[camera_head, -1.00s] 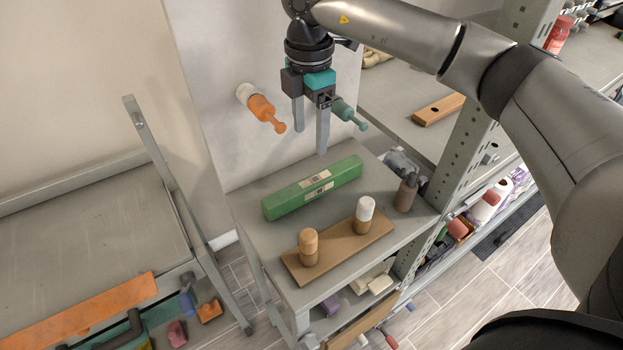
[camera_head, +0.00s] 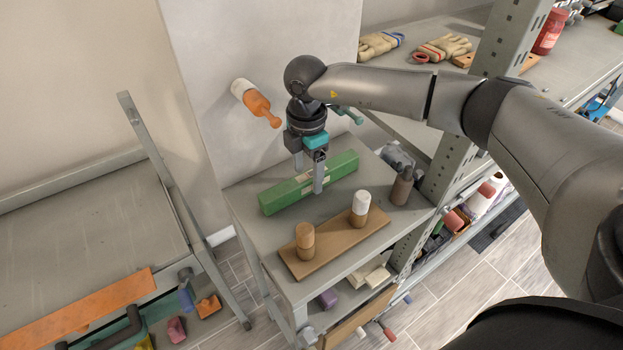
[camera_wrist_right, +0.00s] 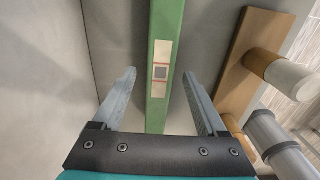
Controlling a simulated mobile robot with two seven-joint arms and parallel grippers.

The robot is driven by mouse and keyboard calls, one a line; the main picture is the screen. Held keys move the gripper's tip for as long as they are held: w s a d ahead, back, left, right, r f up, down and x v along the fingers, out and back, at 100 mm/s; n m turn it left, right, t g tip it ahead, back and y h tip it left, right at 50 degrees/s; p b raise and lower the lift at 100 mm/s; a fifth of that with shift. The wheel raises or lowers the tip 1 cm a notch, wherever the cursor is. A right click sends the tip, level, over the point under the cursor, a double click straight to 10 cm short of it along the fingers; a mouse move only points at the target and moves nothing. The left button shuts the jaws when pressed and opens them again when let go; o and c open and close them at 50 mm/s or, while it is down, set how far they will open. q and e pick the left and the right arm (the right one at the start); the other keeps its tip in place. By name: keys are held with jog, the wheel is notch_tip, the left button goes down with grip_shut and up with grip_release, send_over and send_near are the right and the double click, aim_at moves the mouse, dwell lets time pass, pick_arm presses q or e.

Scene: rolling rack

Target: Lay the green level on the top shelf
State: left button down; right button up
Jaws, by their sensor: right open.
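The green level (camera_head: 338,168) lies on the grey top of the small rack (camera_head: 240,205) in front of the white wall panel. In the right wrist view the level (camera_wrist_right: 163,35) runs lengthwise between the two fingers. My right gripper (camera_head: 309,178) is open and points down at the level, one finger on its far side and one on its near side. It also shows open and empty in the right wrist view (camera_wrist_right: 158,95). The fingers appear apart from the level's sides. My left gripper is out of view.
A brown board (camera_head: 340,243) with two wooden-handled pieces lies just in front of the level. A dark brown cylinder (camera_head: 402,188) stands at the right. An orange-handled tool (camera_head: 258,106) sticks out from the wall panel. A grey shelf (camera_head: 90,225) at left has bare room.

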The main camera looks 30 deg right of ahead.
grip_shut()
dwell(0.6)
jog(key=shift+r, duration=0.1)
